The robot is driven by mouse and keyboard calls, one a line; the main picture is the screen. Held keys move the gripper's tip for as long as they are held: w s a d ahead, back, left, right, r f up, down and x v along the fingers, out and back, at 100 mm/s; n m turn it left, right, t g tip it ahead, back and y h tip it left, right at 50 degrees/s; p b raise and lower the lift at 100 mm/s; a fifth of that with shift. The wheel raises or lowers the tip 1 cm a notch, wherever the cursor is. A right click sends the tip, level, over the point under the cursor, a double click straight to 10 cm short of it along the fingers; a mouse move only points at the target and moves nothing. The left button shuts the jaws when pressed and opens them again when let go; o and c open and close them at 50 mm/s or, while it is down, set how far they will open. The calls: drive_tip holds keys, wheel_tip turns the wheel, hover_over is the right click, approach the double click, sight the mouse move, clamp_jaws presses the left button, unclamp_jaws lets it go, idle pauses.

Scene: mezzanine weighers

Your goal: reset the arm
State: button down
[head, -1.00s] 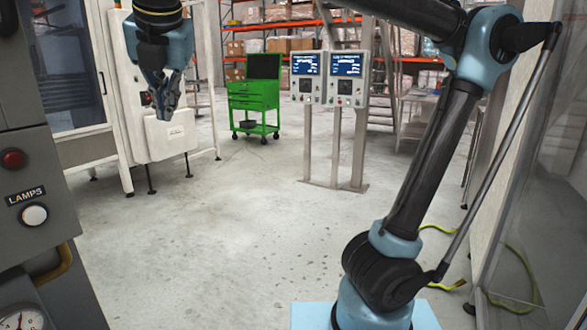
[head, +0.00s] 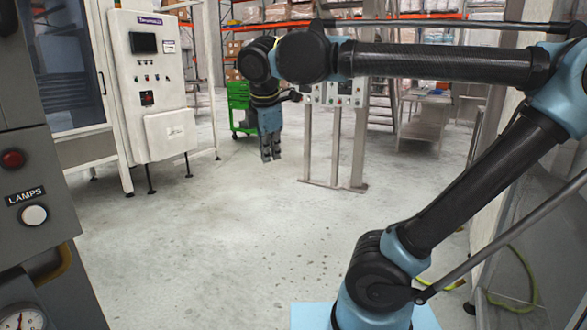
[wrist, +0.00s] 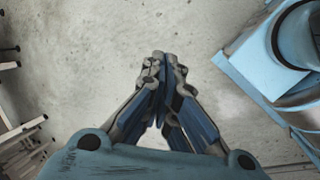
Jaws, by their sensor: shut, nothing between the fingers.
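My gripper (head: 271,158) hangs from the end of my arm near the middle of the head view, pointing down over bare floor. Its fingers are together and empty. In the wrist view my gripper (wrist: 162,58) also shows shut, its fingertips meeting above the grey concrete floor (wrist: 110,30). My arm is bent, with its upper link stretched nearly level across the top right of the head view.
A grey panel (head: 28,210) with a lamps button stands close at the left. A white cabinet (head: 150,85) stands behind it. A green tool cart (head: 238,97) and posts with panels (head: 335,150) are partly hidden behind my arm. The middle floor is clear.

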drive_tip(key=s+d+f+m+g, duration=0.2)
drive_tip(key=s+d+f+m, duration=0.1)
drive_tip(key=d+f+m, duration=1.9)
drive_tip(key=d+f, duration=0.3)
drive_tip(key=shift+f, duration=0.4)
